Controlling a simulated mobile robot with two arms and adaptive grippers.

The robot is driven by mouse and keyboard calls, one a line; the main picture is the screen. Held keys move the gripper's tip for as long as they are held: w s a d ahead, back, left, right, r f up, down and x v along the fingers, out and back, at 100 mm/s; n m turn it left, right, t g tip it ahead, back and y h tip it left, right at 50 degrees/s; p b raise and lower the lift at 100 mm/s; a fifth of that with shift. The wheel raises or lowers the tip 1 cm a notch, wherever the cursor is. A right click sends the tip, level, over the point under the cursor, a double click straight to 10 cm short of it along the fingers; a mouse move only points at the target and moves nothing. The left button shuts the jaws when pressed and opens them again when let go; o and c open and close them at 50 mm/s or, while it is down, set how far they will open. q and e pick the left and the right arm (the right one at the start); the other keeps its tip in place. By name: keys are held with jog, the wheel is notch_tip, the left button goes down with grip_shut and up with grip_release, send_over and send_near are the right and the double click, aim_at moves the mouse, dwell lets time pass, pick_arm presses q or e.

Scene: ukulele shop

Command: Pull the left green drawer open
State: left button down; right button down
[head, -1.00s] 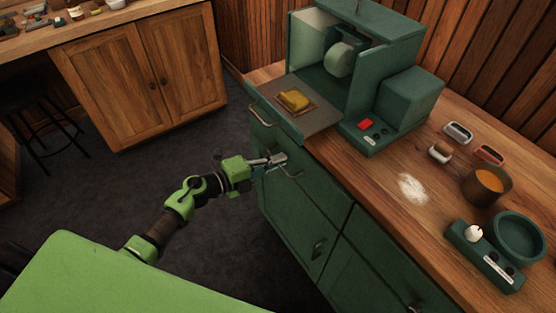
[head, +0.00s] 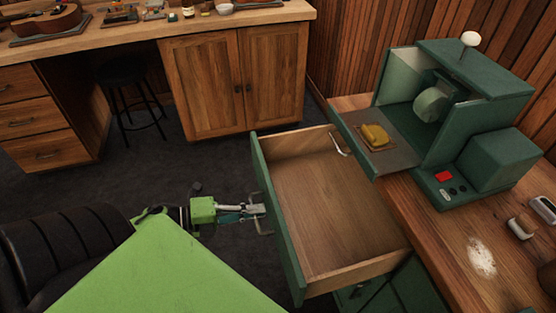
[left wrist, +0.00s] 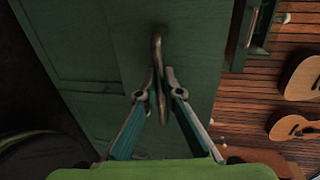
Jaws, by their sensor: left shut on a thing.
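The green drawer (head: 330,215) stands far out from the cabinet in the head view. Its bare wooden inside looks empty. My left gripper (head: 260,211) is at the outer side of its green front, shut on the metal drawer handle (head: 263,222). In the left wrist view, the fingertips (left wrist: 155,85) close around the handle (left wrist: 157,55) against the green front. My right gripper is not in view.
Another metal handle (head: 340,146) shows on the cabinet beyond the drawer. Above it are the wooden counter (head: 405,205) and a green machine (head: 490,165) with a yellow block (head: 375,135). A stool (head: 122,75) and wooden cabinets (head: 240,85) stand behind.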

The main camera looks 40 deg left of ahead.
pick_arm(q)
jog(key=shift+f+v, duration=0.25)
jog(key=shift+v, duration=0.85)
jog(key=c, duration=2.2)
grip_release()
jog(key=v, duration=1.2)
